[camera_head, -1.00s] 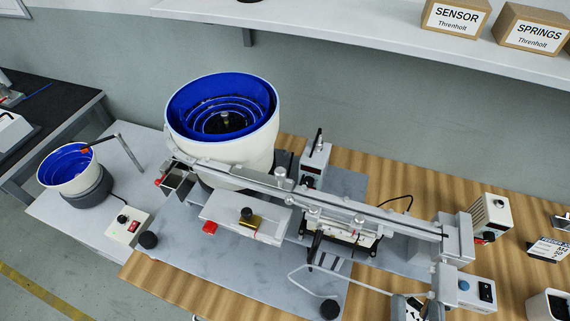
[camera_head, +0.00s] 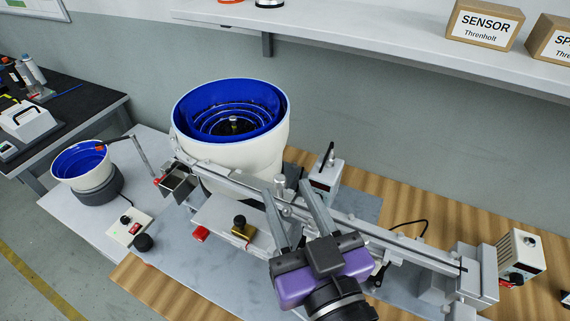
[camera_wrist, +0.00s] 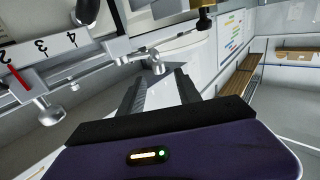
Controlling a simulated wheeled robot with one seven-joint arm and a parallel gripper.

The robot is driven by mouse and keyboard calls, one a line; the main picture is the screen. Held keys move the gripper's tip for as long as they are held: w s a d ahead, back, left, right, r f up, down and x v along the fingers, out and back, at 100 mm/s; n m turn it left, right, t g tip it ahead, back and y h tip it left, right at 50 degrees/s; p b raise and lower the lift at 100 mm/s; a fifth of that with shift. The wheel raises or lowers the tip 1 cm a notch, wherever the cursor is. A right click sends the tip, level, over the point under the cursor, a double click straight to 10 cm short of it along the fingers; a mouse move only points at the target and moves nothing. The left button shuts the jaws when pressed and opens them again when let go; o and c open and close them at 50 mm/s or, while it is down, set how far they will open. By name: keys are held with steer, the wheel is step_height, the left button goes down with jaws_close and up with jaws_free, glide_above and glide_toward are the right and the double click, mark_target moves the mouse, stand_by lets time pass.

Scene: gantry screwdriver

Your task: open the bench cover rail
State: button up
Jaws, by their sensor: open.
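The long grey rail (camera_head: 400,240) runs diagonally across the bench, from beside the large blue-lined bowl to a block at the right. Small silver knobs stand along it. One knob (camera_head: 281,188) appears between or just behind my fingertips. My gripper (camera_head: 286,188) is open, with its two grey fingers reaching over the rail from the front. In the wrist view my gripper (camera_wrist: 157,78) frames a round silver knob (camera_wrist: 158,66) just beyond the fingertips. Nothing is held. Contact with the knob cannot be told. My purple gripper body hides part of the rail's surroundings.
The large bowl (camera_head: 232,130) stands behind the rail's left part. A brass part with a black knob (camera_head: 241,228) is left of my gripper. A small box with a screen (camera_head: 325,177) stands behind it. A numbered scale (camera_wrist: 40,58) shows at left in the wrist view.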

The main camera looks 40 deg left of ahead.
steer(key=shift+w+a+f, duration=0.1)
steer(key=shift+a+f, duration=0.05)
steer(key=shift+a, duration=0.05)
steer(key=p+x, duration=0.1)
steer(key=x, duration=0.6)
steer(key=shift+p, duration=0.3)
steer(key=shift+w+a+f, duration=0.1)
steer(key=shift+a, duration=0.05)
steer(key=shift+c, duration=0.3)
jaws_close()
